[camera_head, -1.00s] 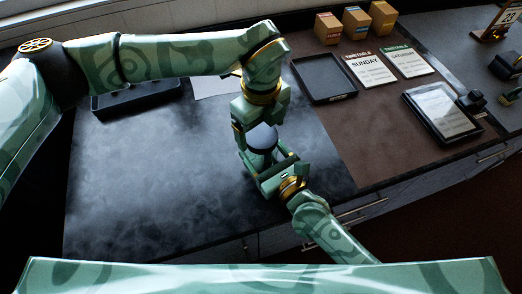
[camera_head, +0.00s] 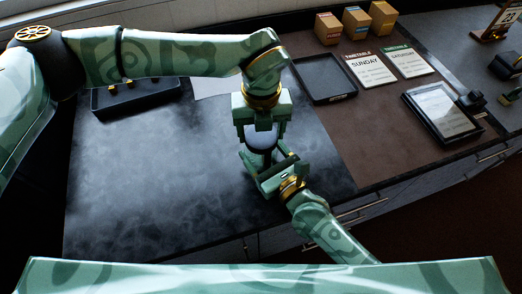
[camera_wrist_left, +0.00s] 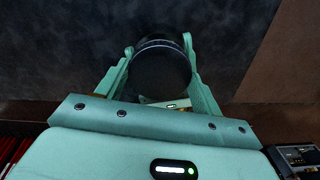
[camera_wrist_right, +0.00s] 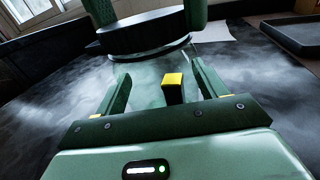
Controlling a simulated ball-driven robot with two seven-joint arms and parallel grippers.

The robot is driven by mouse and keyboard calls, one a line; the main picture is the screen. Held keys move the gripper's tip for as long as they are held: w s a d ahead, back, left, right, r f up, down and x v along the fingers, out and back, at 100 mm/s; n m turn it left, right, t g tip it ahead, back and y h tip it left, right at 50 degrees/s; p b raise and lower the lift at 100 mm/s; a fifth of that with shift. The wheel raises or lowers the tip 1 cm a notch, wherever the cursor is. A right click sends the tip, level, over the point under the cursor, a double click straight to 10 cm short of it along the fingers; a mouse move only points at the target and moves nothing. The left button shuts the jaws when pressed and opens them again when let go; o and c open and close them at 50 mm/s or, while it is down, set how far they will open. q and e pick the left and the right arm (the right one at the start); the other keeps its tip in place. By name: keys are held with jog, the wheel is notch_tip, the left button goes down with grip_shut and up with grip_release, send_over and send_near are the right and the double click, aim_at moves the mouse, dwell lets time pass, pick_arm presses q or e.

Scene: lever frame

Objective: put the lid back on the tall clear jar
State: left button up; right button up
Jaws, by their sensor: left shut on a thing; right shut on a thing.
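The dark round lid (camera_head: 262,141) is between the fingers of my left gripper (camera_head: 263,136), which points down and is shut on it. The lid's dark top fills the space between the fingers in the left wrist view (camera_wrist_left: 160,70). The tall clear jar (camera_wrist_right: 150,78) stands below, with my right gripper (camera_wrist_right: 160,85) shut around its body from the front. In the right wrist view the lid (camera_wrist_right: 142,33) is over the jar's mouth, at or very close to the rim. I cannot tell whether it is fully seated. Fingers hide most of the jar in the head view.
A black tray (camera_head: 137,97) with small items lies at the back left, near a white sheet (camera_head: 215,85). An empty dark tray (camera_head: 324,78), timetable cards (camera_head: 369,70) and a tablet (camera_head: 441,112) lie to the right. The dark worktop left of the jar is clear.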

pick_arm(q)
jog(key=m, duration=1.1)
jog(key=shift+m, duration=0.4)
jog(key=o, duration=1.1)
jog(key=shift+r, duration=0.1)
notch_tip(320, 180, up, 4)
jog(key=shift+r, duration=0.1)
jog(key=shift+c, duration=0.4)
